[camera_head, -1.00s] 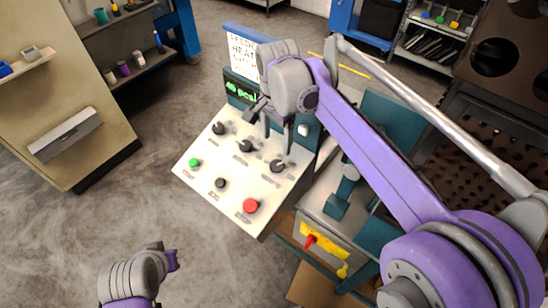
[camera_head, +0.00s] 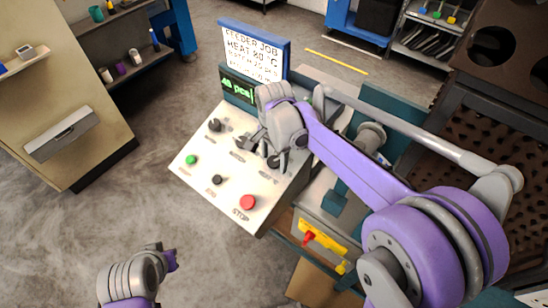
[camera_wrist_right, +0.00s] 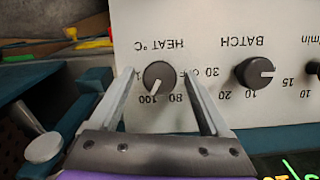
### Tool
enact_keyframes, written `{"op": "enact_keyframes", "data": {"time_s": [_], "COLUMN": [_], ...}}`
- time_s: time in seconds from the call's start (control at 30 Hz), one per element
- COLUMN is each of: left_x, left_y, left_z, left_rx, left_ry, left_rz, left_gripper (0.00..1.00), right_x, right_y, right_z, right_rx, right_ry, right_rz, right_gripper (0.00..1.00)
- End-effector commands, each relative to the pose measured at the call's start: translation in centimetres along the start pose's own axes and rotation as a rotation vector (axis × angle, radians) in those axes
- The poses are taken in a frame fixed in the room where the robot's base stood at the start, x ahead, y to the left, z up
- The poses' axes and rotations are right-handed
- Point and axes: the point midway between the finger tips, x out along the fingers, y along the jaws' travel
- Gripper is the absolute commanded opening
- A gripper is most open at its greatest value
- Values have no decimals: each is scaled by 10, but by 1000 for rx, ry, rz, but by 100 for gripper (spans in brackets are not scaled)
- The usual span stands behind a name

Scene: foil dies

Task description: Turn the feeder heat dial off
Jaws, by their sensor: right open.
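The feeder heat dial (camera_wrist_right: 159,77) is a round dark knob labelled HEAT °C, upside down in the right wrist view. Its white mark points toward the 100, beside the 80; an OFF label lies to its right, partly behind a finger. My right gripper (camera_wrist_right: 158,74) is open, one finger on each side of the knob; I cannot tell whether they touch it. In the head view the right gripper (camera_head: 266,150) is over the right part of the white control panel (camera_head: 216,206), partly covering the dial. My left gripper (camera_head: 170,260) is low at left, its jaws unclear.
The BATCH dial (camera_wrist_right: 254,73) sits beside the heat dial. The panel also carries a green button (camera_head: 191,160), a red stop button (camera_head: 248,203) and a display (camera_head: 237,87). Floor at left is clear.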

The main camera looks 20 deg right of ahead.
Motion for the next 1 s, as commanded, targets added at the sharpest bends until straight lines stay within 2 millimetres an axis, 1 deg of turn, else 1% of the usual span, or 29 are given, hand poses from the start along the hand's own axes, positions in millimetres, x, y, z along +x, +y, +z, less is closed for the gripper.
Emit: {"op": "enact_keyframes", "data": {"time_s": [0.03, 0.07, 0.1, 0.27, 0.4, 0.5, 0.77, 1.0], "left_x": [0, 0, 0, 0, 0, 0, 1, 3], "left_y": [0, 0, 0, 0, 0, 0, 0, 0], "left_z": [0, 0, 0, 0, 0, 0, 1, 3], "left_rx": [0, 0, 0, 0, 0, 0, 0, 0], "left_ry": [0, 0, 0, 0, 0, 0, 0, -3], "left_rz": [0, 0, 0, 0, 0, 0, 0, 0], "left_gripper": [0, 0, 0, 0, 0, 0, 0, 0], "right_x": [0, 0, 0, 0, 0, 0, 0, 0], "right_y": [0, 0, 0, 0, 0, 0, 0, -1], "right_z": [0, 0, 0, 0, 0, 0, 0, 0], "right_rx": [0, 0, 0, 0, 0, 0, -24, -133], "right_ry": [0, 0, 0, 0, 0, 0, 1, 7], "right_rz": [0, 0, 0, 0, 0, 0, 7, 44], "right_gripper": [81, 77, 70, 41, 16, 0, 0, 0]}}
